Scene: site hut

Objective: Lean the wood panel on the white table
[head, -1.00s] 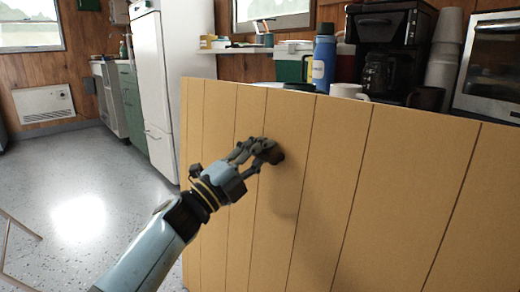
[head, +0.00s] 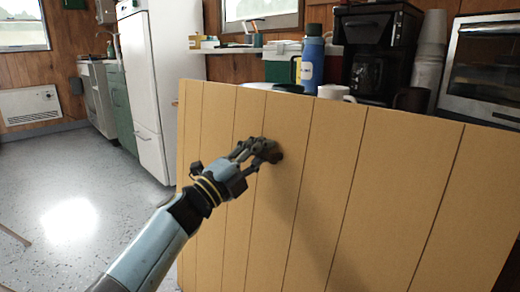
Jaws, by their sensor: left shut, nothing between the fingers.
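The wood panel (head: 335,190) is a large tan board with dark vertical grooves. It stands upright, or nearly so, and fills the right and middle of the head view. The tabletop behind it is mostly hidden, so I cannot tell whether the panel touches the white table. My left gripper (head: 272,152) is shut and empty, with its fingertips at the panel's front face, left of its middle. My right gripper is not in view.
Behind the panel's top edge stand a blue bottle (head: 312,62), a white mug (head: 335,93), a black coffee maker (head: 375,50), stacked cups (head: 430,48) and a toaster oven (head: 485,65). A white fridge (head: 150,90) stands at the left. Speckled floor (head: 60,190) is open at left.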

